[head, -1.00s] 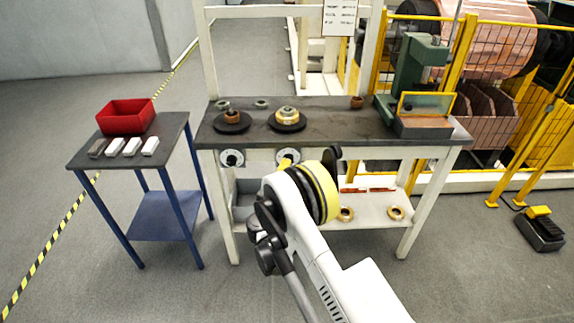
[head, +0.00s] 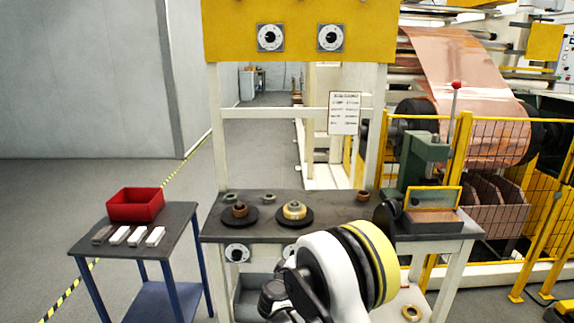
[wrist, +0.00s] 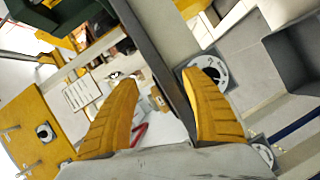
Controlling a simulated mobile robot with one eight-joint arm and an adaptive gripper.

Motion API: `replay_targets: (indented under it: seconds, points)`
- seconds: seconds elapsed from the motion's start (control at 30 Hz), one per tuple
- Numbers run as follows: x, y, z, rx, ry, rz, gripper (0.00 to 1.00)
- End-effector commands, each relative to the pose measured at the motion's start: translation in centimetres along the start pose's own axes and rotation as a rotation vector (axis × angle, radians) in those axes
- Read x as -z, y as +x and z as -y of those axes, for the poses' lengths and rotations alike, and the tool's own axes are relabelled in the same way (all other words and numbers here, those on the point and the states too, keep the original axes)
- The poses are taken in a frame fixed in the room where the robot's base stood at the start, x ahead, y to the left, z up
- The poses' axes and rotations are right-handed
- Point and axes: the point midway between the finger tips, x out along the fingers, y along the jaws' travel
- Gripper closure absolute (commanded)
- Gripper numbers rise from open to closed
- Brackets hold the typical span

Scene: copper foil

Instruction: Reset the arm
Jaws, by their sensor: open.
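My gripper (wrist: 158,77) shows in the wrist view with its two yellow ribbed fingers spread apart and nothing between them. In the head view my white arm with black and yellow rings rises in front of the workbench (head: 330,205), and the gripper itself is hidden there. The bench top carries two dark round plates with rings on them, a left one (head: 252,221) and a right one (head: 307,220). I cannot tell how far the fingers are from the bench.
A side table (head: 180,222) at the left holds a red bin (head: 135,205) and several small bars. A green press (head: 424,160) stands at the bench's right end. A yellow mesh fence (head: 500,165) runs behind it. Grey floor (head: 60,200) lies clear at the left.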

Motion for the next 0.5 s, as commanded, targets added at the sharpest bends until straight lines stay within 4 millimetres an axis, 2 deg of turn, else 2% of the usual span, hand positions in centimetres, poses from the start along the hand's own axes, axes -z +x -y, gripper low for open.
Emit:
replay_targets:
  seconds: [0.03,0.2,0.37,0.5]
  points:
    - [-0.9,-0.2,-2.6,0.032,0.035,0.032,0.44]
    - [-4.4,-2.1,-9.3,0.152,0.163,0.128,0.44]
    - [-8.4,-5.9,-14.2,0.263,0.288,0.212,0.44]
    - [-12.0,-10.4,-17.3,0.359,0.404,0.276,0.44]
